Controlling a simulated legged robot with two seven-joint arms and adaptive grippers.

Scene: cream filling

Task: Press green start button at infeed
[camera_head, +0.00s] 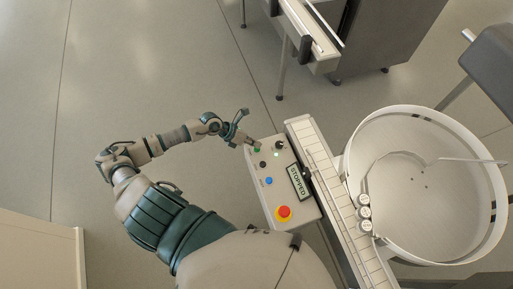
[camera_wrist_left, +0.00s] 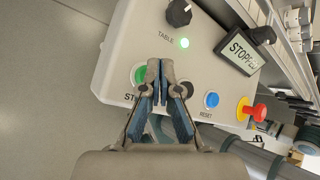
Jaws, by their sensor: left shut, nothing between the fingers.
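The control panel (camera_head: 268,188) is a light grey box left of the conveyor. Its green start button (camera_head: 257,149) sits near the panel's upper left corner. In the left wrist view the green button (camera_wrist_left: 140,74) shows just left of my fingertips, partly covered by a finger. My left gripper (camera_head: 249,141) is shut and empty, with its tips close to the button. I cannot tell whether they touch it. The display (camera_head: 298,182) reads "STOPPED". My right gripper is not in view.
A conveyor (camera_head: 323,180) and a large white bowl (camera_head: 405,200) stand to the right. Open floor lies left.

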